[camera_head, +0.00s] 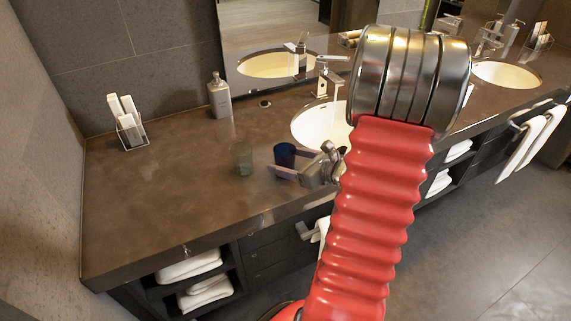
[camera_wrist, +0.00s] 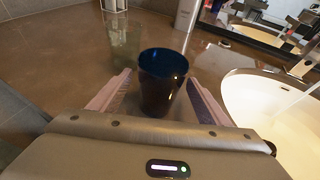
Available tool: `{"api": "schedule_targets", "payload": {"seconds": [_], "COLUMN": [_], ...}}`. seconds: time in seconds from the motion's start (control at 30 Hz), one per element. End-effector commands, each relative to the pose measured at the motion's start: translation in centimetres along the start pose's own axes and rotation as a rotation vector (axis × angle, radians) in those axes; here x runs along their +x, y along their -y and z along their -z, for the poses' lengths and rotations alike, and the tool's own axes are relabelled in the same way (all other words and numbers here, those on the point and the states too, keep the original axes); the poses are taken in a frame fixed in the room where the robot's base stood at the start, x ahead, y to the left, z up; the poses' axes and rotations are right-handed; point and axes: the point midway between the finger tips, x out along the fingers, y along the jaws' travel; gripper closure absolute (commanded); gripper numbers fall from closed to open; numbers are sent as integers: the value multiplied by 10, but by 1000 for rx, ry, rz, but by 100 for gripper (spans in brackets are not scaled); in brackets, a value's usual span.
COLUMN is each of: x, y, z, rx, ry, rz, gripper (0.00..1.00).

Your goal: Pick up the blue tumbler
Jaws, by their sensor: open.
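The blue tumbler (camera_head: 284,154) is dark and stands upright on the brown counter, left of the near sink. In the wrist view the tumbler (camera_wrist: 161,84) stands between the two fingers of my gripper (camera_wrist: 158,95), with a gap showing on each side. My gripper (camera_head: 284,165) is open around it, low over the counter, and holds nothing. In the head view the fingers hide part of the tumbler's lower body.
A greenish clear glass (camera_head: 243,159) stands just left of the tumbler. A grey bottle (camera_head: 219,97) and a holder with white items (camera_head: 127,124) stand farther back. The sink (camera_head: 318,122) lies right. The counter's left part is bare.

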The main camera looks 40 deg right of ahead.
Motion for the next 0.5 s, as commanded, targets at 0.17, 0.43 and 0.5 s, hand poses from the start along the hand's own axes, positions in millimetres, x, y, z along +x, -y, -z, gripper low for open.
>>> {"api": "schedule_targets", "payload": {"seconds": [0.17,0.43,0.5], "x": [16,47,50], "y": [-1,-1,-1], "z": [-1,-1,-1], "rx": [-1,0,0], "ry": [0,-1,-1], "rz": [-4,-3,-2], "gripper": [30,30,30]}}
